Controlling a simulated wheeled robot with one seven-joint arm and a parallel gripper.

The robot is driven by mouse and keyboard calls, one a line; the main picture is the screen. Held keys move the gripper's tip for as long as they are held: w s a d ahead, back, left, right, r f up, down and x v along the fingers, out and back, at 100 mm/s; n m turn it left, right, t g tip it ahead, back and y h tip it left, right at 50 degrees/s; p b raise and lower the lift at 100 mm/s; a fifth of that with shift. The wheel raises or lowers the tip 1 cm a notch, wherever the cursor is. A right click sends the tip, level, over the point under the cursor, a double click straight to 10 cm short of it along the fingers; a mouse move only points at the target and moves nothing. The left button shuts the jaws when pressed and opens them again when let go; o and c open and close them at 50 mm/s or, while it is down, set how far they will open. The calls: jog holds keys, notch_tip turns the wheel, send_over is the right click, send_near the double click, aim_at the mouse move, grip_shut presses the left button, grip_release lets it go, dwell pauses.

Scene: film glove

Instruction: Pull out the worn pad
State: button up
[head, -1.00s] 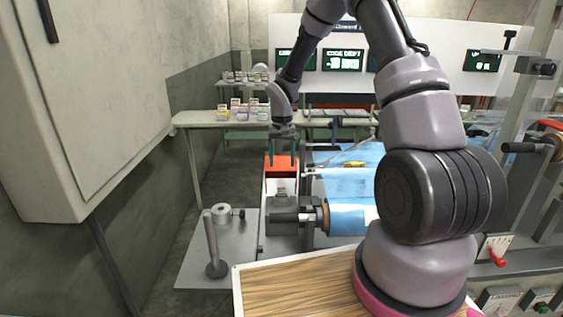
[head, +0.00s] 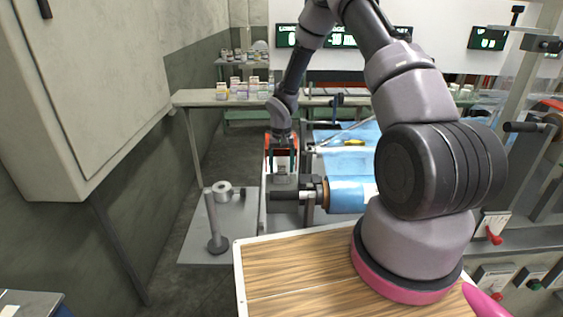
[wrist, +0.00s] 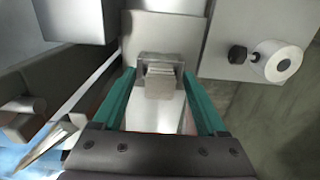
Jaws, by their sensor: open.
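A small pale grey layered pad (wrist: 159,82) sits in a translucent grey holder (wrist: 161,62) in the wrist view. The pad's near end sticks out of the holder toward my gripper. In the head view the holder and pad show as a small grey block (head: 281,179), with little detail. My gripper (wrist: 160,76) is open, its two green fingers on either side of the pad, with a visible gap at each side. In the head view my gripper (head: 283,166) points down just above and behind the block. I cannot tell the exact height of the fingertips.
A blue film roll (head: 347,195) lies right of the holder. At left, a grey plate (head: 190,245) carries an upright post (head: 213,220) and a pale ring (head: 222,190). A pale cabinet (head: 85,100) hangs at the left. A bench with small jars (head: 242,90) stands behind.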

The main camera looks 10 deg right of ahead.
aim_at(281, 163)
grip_shut()
jog(key=shift+r, duration=0.6)
dwell(0.5)
jog(key=shift+r, duration=2.3)
jog(key=shift+r, duration=0.15)
jog(key=shift+r, duration=1.35)
